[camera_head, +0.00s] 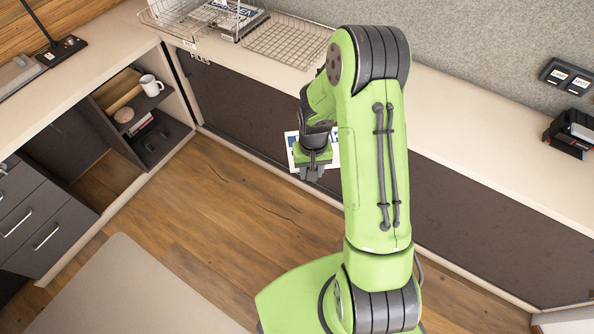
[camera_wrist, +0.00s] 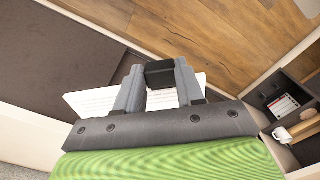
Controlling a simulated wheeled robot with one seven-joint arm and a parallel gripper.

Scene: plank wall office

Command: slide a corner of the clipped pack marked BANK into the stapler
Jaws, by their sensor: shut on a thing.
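My gripper (camera_head: 312,170) is shut on a white paper pack (camera_head: 294,149) with blue print, held in the air in front of the dark cabinet fronts. In the wrist view, a black clip (camera_wrist: 160,73) sits between the tips of my gripper (camera_wrist: 160,84), and the white pack (camera_wrist: 88,103) with faint lines of text sticks out behind the fingers on both sides. My gripper and arm hide much of the pack in the head view, and I cannot read its mark. I cannot make out a stapler for sure.
Wire trays (camera_head: 285,40) with papers stand on the back counter (camera_head: 460,115). A black and red object (camera_head: 572,132), partly cut off, sits at its right end, below a two-label panel (camera_head: 567,77). A mug (camera_head: 151,85) stands in the open left shelf. The counter's middle is bare.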

